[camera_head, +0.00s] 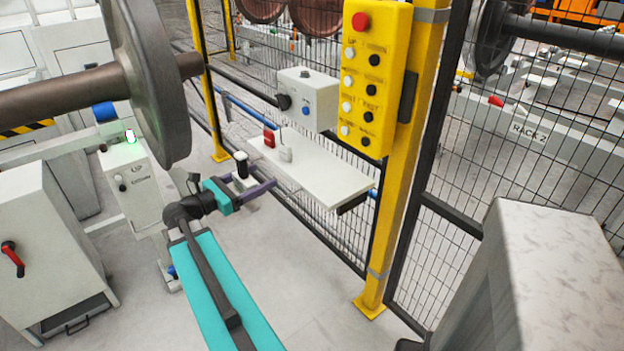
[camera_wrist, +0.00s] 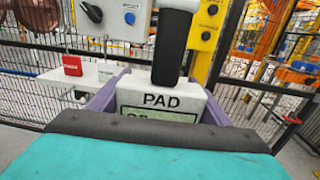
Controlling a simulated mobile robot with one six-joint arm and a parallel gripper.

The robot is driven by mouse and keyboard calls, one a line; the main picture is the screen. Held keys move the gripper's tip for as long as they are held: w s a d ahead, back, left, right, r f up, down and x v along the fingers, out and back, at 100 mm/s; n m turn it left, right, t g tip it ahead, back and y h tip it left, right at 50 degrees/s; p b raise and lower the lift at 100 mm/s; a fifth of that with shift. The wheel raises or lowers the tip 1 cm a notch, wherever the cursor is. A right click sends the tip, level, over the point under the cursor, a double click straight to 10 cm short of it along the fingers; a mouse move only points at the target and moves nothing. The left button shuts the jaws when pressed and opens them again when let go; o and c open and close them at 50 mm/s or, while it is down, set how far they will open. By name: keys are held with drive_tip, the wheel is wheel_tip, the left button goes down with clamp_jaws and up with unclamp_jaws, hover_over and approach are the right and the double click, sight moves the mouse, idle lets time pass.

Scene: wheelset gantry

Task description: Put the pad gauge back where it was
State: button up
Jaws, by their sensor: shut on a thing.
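The pad gauge (camera_wrist: 160,100) is a white block lettered "PAD", with an upright black handle. In the head view its dark handle (camera_head: 241,166) stands just left of the wall shelf. My gripper (camera_head: 246,184) has purple fingers and is shut on the gauge, one finger on each side of it in the wrist view. The gauge's lower part is hidden behind my wrist in the wrist view. The white shelf (camera_head: 325,179) on the mesh fence holds a red block (camera_head: 269,138) and a small white block (camera_head: 286,154) at its far left end. Its near right part is bare.
A grey control box (camera_head: 307,98) hangs above the shelf. A yellow button panel (camera_head: 375,75) is on the yellow post to the right. A large wheelset (camera_head: 152,85) overhangs my arm's left. A white cabinet (camera_head: 45,245) stands at lower left. The floor below the shelf is clear.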

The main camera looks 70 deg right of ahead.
drive_tip(key=s+d+p, duration=0.4)
drive_tip(key=s+p, duration=0.4)
drive_tip(key=s, duration=0.3)
drive_tip(key=s+d+r+g+p, duration=0.1)
drive_tip(key=s+d+p, duration=0.4)
drive_tip(key=s+p, duration=0.4)
drive_tip(key=shift+s+d+r+m+y, duration=0.15)
drive_tip(key=shift+s+r+m+y, duration=0.2)
drive_tip(key=shift+s, duration=0.65)
drive_tip(key=shift+w+d+f+b, duration=0.1)
drive_tip(key=shift+d+f+b, duration=0.2)
drive_tip(key=shift+b, duration=1.15)
drive_tip(key=d+b, duration=0.1)
drive_tip(key=b, duration=0.5)
drive_tip(key=shift+w+d, duration=0.1)
drive_tip(key=shift+w, duration=0.1)
drive_tip(key=b, duration=0.6)
drive_tip(key=shift+d+b, duration=0.3)
drive_tip(key=shift+d, duration=0.1)
